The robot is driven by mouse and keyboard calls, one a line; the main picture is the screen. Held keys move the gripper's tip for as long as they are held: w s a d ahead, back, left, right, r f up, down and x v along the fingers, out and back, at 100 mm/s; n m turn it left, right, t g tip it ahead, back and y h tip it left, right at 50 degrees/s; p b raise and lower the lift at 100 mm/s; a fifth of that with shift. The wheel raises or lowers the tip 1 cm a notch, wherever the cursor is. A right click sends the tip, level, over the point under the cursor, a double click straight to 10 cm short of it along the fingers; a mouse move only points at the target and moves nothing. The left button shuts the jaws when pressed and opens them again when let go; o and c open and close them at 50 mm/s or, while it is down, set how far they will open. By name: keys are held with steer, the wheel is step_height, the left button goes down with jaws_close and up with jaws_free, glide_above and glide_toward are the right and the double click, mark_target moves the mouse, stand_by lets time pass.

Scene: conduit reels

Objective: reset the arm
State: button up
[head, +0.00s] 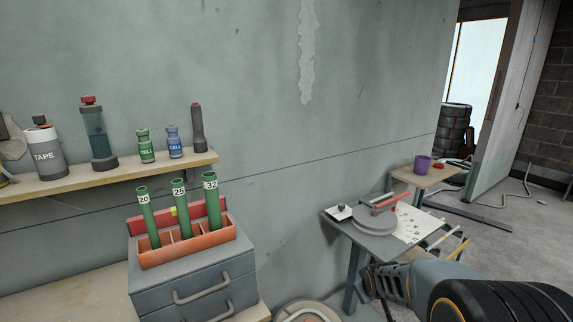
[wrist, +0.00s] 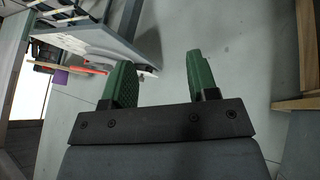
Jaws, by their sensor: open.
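My gripper (wrist: 160,85) shows in the wrist view with its two green fingers apart and nothing between them. Beyond the fingers is bare grey floor or wall; I cannot tell which. In the head view my arm reaches in at the lower right, beside the small table (head: 358,262) with the grey turntable (head: 375,220). The fingertips are not clearly visible there.
An orange rack (head: 200,248) with green tubes labelled 20, 25 and 32 stands on a grey drawer box (head: 150,283). A wall shelf (head: 110,180) holds tape, bottles and cells. A purple cup (head: 422,164) stands on a back table.

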steer(key=s+a+r+m+g+p, duration=0.1)
steer(key=s+a+r+m+p, duration=0.1)
steer(key=s+r, duration=0.7)
steer(key=s+a+r+m+g+y+p, duration=0.1)
steer(key=s+a+r+p, duration=0.3)
steer(key=s+r, duration=0.6)
steer(key=m+g+p, duration=0.1)
steer(key=p, duration=0.1)
steer(key=shift+s+a+y+p, duration=0.3)
steer(key=shift+s+a+p, duration=0.05)
